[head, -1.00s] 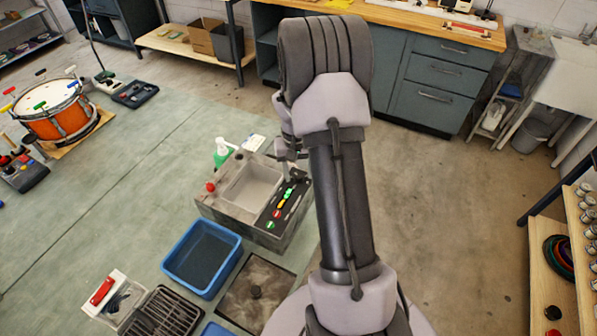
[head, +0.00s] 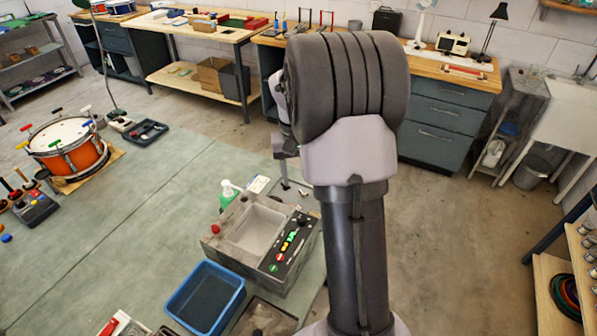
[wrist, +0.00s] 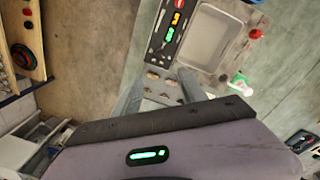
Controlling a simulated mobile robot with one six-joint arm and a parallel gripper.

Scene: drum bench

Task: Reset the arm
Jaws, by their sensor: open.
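My arm (head: 357,240) stands raised in the middle of the head view, its thick dark elbow at the top. My gripper (wrist: 160,80) shows two grey fingers in the wrist view, spread apart with nothing held between them. In the head view it is mostly hidden behind the arm. The fingers point towards the grey basin unit (head: 222,259) from above and look clear of it. That unit has a sink and a black panel (wrist: 169,35) with coloured buttons.
A blue tub (head: 181,297) stands in front of the basin unit. A green-white bottle (head: 227,192) stands behind it. An orange drum (head: 85,157) is at the left. Workbenches (head: 440,106) line the back wall, and a shelf (head: 556,285) stands at the right. Bare floor lies between.

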